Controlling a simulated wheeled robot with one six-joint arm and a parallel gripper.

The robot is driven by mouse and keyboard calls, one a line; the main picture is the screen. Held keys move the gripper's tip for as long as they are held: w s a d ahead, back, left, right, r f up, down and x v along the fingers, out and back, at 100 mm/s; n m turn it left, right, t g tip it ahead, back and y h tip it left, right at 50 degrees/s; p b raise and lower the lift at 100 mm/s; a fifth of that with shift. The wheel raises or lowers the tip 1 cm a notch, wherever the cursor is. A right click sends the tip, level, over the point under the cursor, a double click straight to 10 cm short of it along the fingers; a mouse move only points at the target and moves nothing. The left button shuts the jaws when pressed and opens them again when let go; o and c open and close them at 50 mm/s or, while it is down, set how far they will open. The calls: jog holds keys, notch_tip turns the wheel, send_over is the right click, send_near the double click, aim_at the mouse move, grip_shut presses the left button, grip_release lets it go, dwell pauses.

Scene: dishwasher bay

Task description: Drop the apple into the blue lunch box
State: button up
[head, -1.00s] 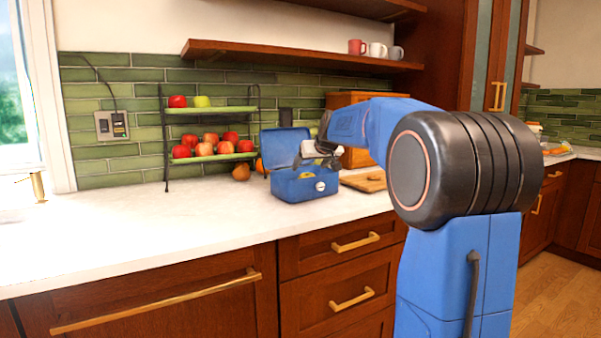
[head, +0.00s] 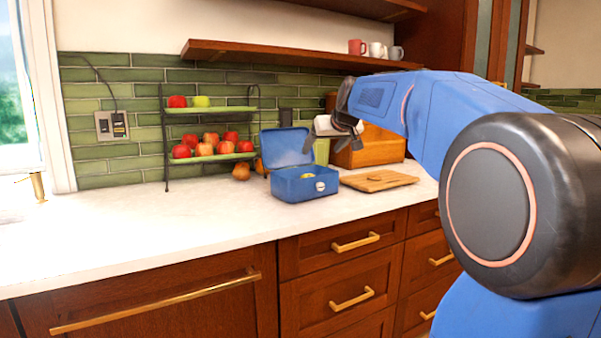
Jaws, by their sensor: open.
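The blue lunch box (head: 304,188) stands on the white counter with its lid (head: 286,148) raised at the back. A small yellowish patch (head: 308,176) shows inside it, mostly hidden by the front wall; I cannot tell what it is. Several red apples (head: 209,146) lie on the lower tier of the rack, with a red apple (head: 177,101) and a green one (head: 202,101) on the upper tier. My gripper (head: 333,140) is open, above and to the right of the box and apart from it. No fruit shows between its fingers.
A wooden cutting board (head: 378,181) lies right of the box, before a wooden bread box (head: 374,147). Brown round fruit (head: 241,171) sits between rack and box. A shelf (head: 300,56) with mugs hangs above. The counter (head: 150,225) at the left front is clear.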

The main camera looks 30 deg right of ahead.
jog(key=shift+v, duration=1.65)
jog(key=s+a+f+n+g+y, duration=0.1)
jog(key=s+a+f+g+y, duration=0.15)
jog(key=s+a+f, duration=1.4)
jog(key=s+a+f+g, duration=0.3)
jog(key=s+f, duration=1.7)
jog(key=shift+s+n+g+h, duration=0.2)
jog(key=shift+n+g+h, duration=0.15)
jog(key=shift+n, duration=0.05)
